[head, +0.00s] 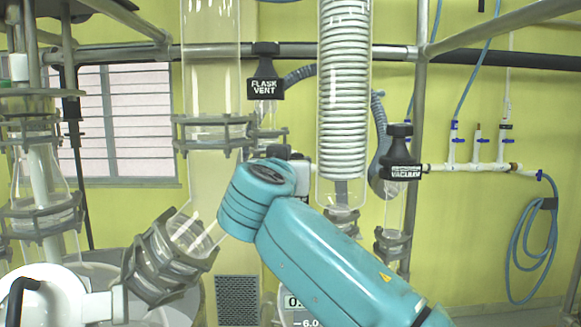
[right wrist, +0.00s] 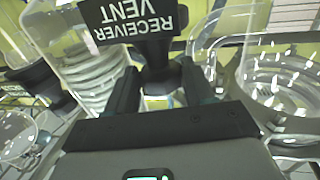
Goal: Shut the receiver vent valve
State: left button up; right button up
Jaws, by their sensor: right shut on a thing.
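The receiver vent valve shows in the right wrist view as a black handle (right wrist: 160,74) below a black tag (right wrist: 138,20) that reads RECEIVER VENT upside down. My right gripper (right wrist: 158,88) has one dark finger on each side of the handle and is shut on it. In the head view my teal right arm comes in from the lower right and hides this gripper and most of what it holds. My left gripper shows in neither view.
The black flask vent tag (head: 265,86) hangs above and behind my arm, and the black vacuum tag (head: 401,172) is to its right. The glass coil condenser (head: 343,90) and clamped glass joint (head: 170,257) stand close by. Steel rails cross behind.

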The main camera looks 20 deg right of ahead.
jog(key=m+g+h+p, duration=0.2)
jog(key=h+p, duration=0.1)
jog(key=m+g+h+p, duration=0.1)
jog(key=shift+w+a+r, duration=0.25)
jog(key=shift+a+r, duration=0.05)
jog(key=shift+a, duration=0.05)
jog(key=shift+f+m+g+h+p, duration=0.15)
jog(key=shift+m+g+h+p, duration=0.75)
jog(key=shift+p, duration=0.2)
jog(key=o, duration=1)
jog(key=shift+o, duration=0.2)
jog(key=shift+a, duration=0.1)
jog(key=shift+f, duration=0.15)
